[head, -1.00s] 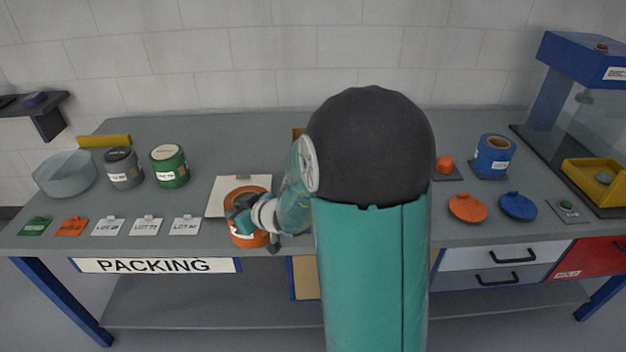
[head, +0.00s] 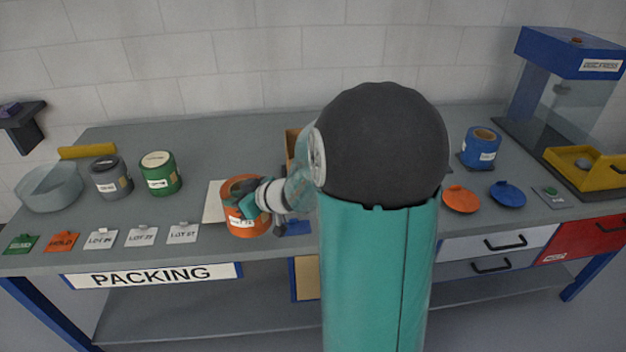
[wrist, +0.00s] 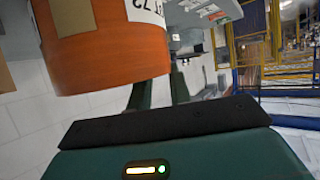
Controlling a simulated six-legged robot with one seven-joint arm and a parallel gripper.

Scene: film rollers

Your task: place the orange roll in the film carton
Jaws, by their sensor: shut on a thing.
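The orange roll (head: 238,222), with a white label, is at the front of the bench left of my arm, in front of a white sheet. My gripper (head: 247,197) is shut on its right side. In the wrist view the orange roll (wrist: 115,62) fills the upper left, against the fingers of my gripper (wrist: 158,88). It looks raised off the bench, but the gap below it is hard to judge. A brown edge that looks like the film carton (head: 292,146) shows just behind my arm; the rest of it is hidden.
A green roll (head: 160,174), a grey roll (head: 110,178) and a round bowl (head: 50,188) stand left. Several tags line the front edge. On the right are a blue roll (head: 481,148), orange and blue discs (head: 459,199), and a yellow tray (head: 588,168).

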